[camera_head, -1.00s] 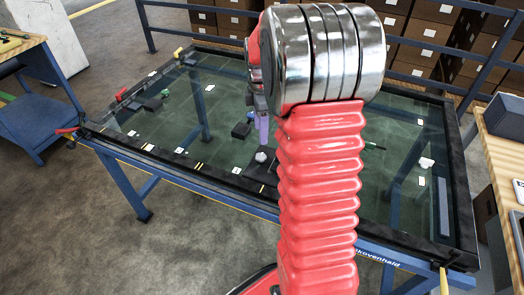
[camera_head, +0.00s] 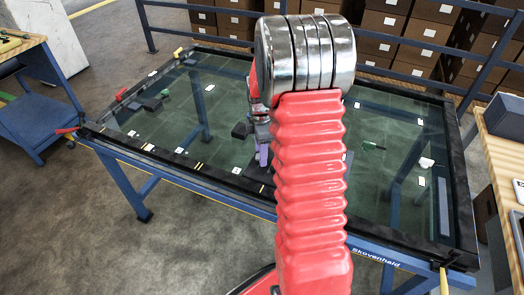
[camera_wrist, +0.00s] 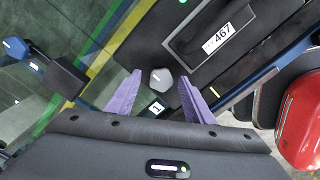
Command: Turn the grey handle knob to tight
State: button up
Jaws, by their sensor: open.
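The grey knob (camera_wrist: 161,81) is a faceted cap, seen from above in the wrist view. It shows between the two purple fingertips of my gripper (camera_wrist: 160,79), with a gap on each side. My gripper is open and holds nothing. I cannot tell how far the fingertips are above the knob. In the head view my gripper (camera_head: 262,153) is down near the tabletop, partly behind my arm, and the knob is hidden there. A small white label (camera_wrist: 157,108) lies just below the knob in the wrist view.
A dark panel labelled 467 (camera_wrist: 215,40) lies beyond the knob. A dark block with a blue part (camera_wrist: 15,47) is at the left. The glass table (camera_head: 225,115) has a raised dark rim.

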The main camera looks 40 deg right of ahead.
jog(key=c, duration=1)
jog(key=shift+w+d+r, duration=0.1)
jog(key=shift+c, duration=0.2)
